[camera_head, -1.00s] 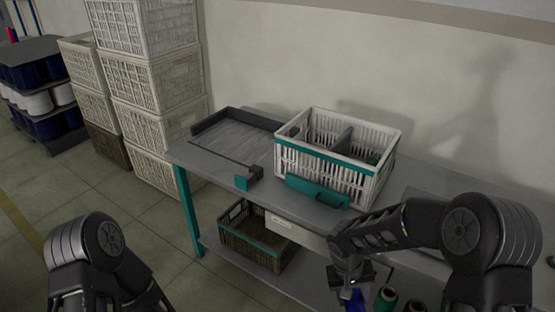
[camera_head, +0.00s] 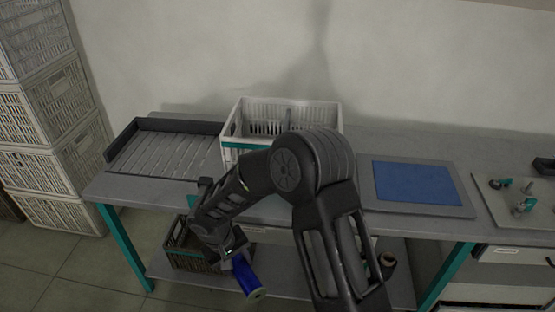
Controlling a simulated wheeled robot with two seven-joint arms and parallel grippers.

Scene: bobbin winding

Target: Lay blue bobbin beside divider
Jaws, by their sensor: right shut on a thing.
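The blue bobbin (camera_head: 245,275) is held tilted in my right gripper (camera_head: 233,257), which is shut on it. Both are in front of the table's front edge, below the tabletop. The white crate (camera_head: 236,127) stands on the table behind my right arm, which hides much of its front and right side. The crate's divider (camera_head: 286,117) shows only in part, and the crate floor is hidden. My left gripper is out of view.
A slatted tray (camera_head: 165,155) lies left of the crate, and a blue mat (camera_head: 417,184) lies to the right. A dark basket (camera_head: 186,252) sits on the lower shelf behind the held bobbin. White crates (camera_head: 50,100) are stacked at left.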

